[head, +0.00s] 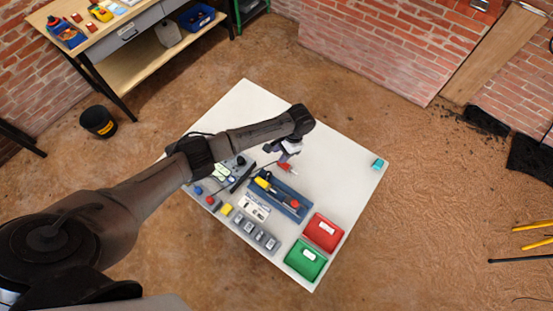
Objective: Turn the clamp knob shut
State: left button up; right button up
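My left gripper (285,158) hangs below the wrist over the middle of the white table (250,100), pointing down. A small red piece (287,168) shows right at its fingertips. I cannot tell whether the fingers touch it, or whether they are open or shut. No clamp knob can be made out for certain at this size. A dark device (240,162) with pale panels lies on the table to the left of the gripper, partly hidden by my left arm. My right gripper is not in view.
A blue-grey tray (297,211) with tools lies just below the gripper. A red bin (323,232) and a green bin (305,260) stand at the table's lower corner. Several small grey blocks line the lower-left edge. A teal item (378,164) sits at the right corner. The upper table is clear.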

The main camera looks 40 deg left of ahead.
pick_arm(q)
jog(key=shift+v, duration=1.05)
